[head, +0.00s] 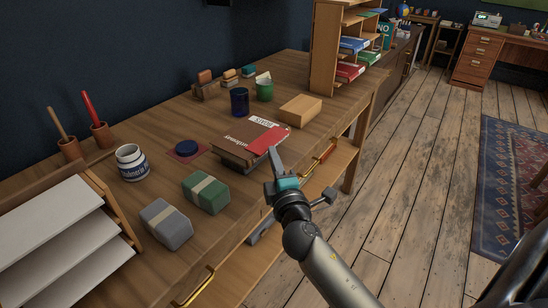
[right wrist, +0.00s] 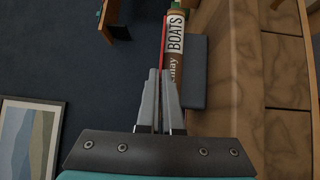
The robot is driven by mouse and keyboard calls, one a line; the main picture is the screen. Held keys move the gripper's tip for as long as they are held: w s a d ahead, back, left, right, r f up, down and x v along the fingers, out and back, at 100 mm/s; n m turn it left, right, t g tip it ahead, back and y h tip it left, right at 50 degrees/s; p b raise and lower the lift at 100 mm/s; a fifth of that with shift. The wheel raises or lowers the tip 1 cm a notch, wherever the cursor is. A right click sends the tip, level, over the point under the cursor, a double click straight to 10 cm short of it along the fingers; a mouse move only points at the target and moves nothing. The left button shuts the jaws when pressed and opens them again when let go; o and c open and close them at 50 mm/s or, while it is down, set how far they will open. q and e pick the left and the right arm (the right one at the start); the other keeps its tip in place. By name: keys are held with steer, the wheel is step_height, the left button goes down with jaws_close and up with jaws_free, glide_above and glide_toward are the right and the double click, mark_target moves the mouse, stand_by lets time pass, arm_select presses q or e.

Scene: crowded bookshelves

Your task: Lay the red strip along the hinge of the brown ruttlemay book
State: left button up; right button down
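The brown ruttlemay book (head: 234,143) lies flat on the wooden desk on top of a dark grey block (head: 232,160); a white BOATS label (head: 263,121) is on it. In the right wrist view its brown face (right wrist: 177,70) and label (right wrist: 176,32) show beyond the fingers. The red strip (head: 268,141) is at the book's near right side, and in the wrist view it is a thin red line (right wrist: 164,42) seen edge-on beside the book. My right gripper (head: 272,152) is shut on the strip's near end. Whether the strip touches the book is unclear. My left gripper is out of view.
A green wrapped bundle (head: 206,193), a grey one (head: 166,223) and a white jar (head: 131,162) stand to the left. A tan block (head: 300,108), a blue cup (head: 239,102) and a green cup (head: 264,89) stand behind. A wooden shelf (head: 323,50) rises at the back.

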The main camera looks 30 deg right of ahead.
steer(key=c, duration=1)
jaws_free()
steer(key=v, duration=0.6)
steer(key=shift+b, duration=0.4)
steer(key=shift+d, duration=0.2)
steer(key=shift+r, duration=0.1)
